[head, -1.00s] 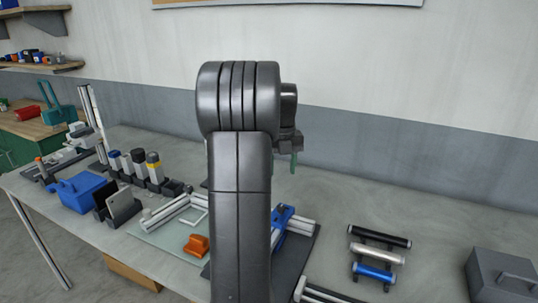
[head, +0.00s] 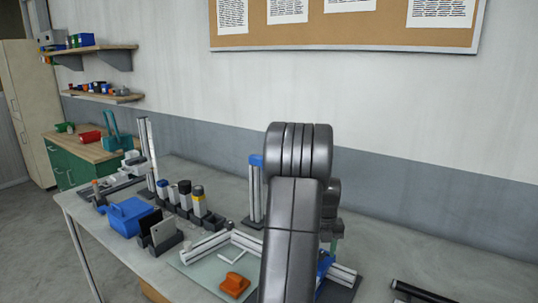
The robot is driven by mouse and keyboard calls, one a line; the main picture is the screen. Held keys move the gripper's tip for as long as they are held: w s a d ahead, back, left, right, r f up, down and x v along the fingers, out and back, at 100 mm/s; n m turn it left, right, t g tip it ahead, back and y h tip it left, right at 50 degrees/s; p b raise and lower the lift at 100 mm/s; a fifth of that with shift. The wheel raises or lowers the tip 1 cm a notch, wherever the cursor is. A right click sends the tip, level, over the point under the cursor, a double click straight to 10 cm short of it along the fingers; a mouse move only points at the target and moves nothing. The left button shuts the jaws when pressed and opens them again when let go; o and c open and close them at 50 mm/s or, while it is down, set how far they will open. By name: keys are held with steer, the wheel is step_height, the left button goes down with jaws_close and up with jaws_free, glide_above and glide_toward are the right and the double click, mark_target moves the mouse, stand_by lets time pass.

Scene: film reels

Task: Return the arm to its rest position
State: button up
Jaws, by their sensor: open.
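My arm rises from the bottom of the head view and bends over at a dark, ribbed joint. Behind it, my gripper (head: 334,246) shows only in part, as a small greenish piece pointing down over the table. My arm hides most of it. I see nothing held in it, and its jaws are open. Below it, a blue part on silver rails (head: 342,273) is partly covered by my arm.
The grey table (head: 385,250) holds a blue box (head: 125,216), a row of several upright capped blocks (head: 185,200), an orange piece (head: 234,285) and a silver angle frame (head: 205,245). A silver post with a blue top (head: 255,190) stands left of my arm. Shelves hang at upper left.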

steer(key=shift+r, duration=0.1)
step_height(320, 180, up, 14)
step_height(320, 180, down, 14)
steer(key=shift+n, duration=0.3)
steer(key=n, duration=0.4)
steer(key=shift+n, duration=0.3)
steer(key=n, duration=0.5)
steer(key=shift+n, duration=0.3)
steer(key=n, duration=1)
steer(key=shift+n, duration=0.4)
